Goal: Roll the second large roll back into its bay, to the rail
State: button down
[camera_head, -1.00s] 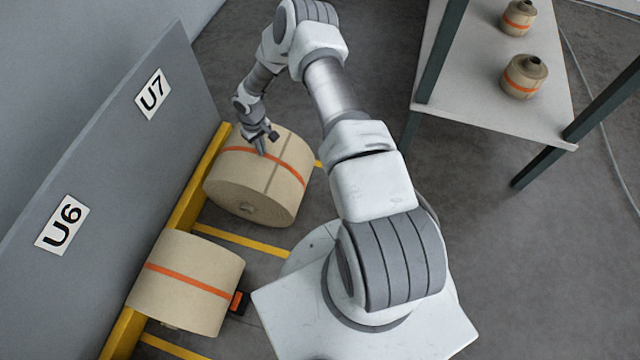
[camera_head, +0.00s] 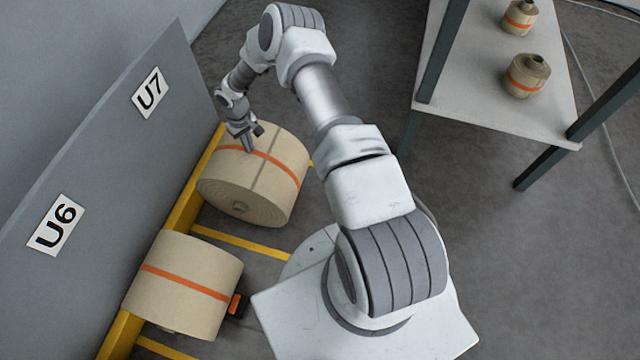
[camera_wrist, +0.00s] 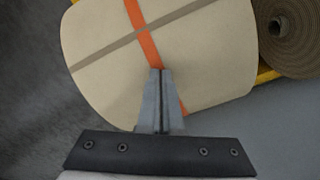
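The second large roll (camera_head: 262,190), tan kraft with an orange stripe and a darker cross band, lies on its side on the floor below the U7 sign (camera_head: 150,92). Its left side is close to the yellow rail (camera_head: 190,198); I cannot tell whether they touch. My gripper (camera_head: 248,148) is at the top of this roll, its fingers pointing down at the orange stripe. In the wrist view the roll (camera_wrist: 110,50) fills the upper middle, and my gripper's two fingers (camera_wrist: 155,75) are together with nothing between them. Whether the tips touch the paper is unclear.
Another large roll (camera_head: 185,285) lies at the rail below the U6 sign (camera_head: 55,225), with a black-and-orange block (camera_head: 237,305) against its right side. Yellow floor lines (camera_head: 240,241) mark the bays. A table (camera_head: 480,100) with two small rolls stands at right. Grey floor is clear between.

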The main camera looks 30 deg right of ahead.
aim_at(229, 147)
jog(key=shift+w+a+f, duration=0.15)
jog(key=shift+w+a, duration=0.6)
jog(key=shift+a, duration=0.15)
jog(key=shift+w+a+f, duration=0.1)
jog(key=shift+w+a, duration=1.65)
jog(key=shift+a, duration=0.15)
jog(key=shift+w+a, duration=0.85)
jog(key=shift+w+r+p, duration=0.2)
jog(key=shift+r+p, duration=1.2)
jog(key=shift+r, duration=1.2)
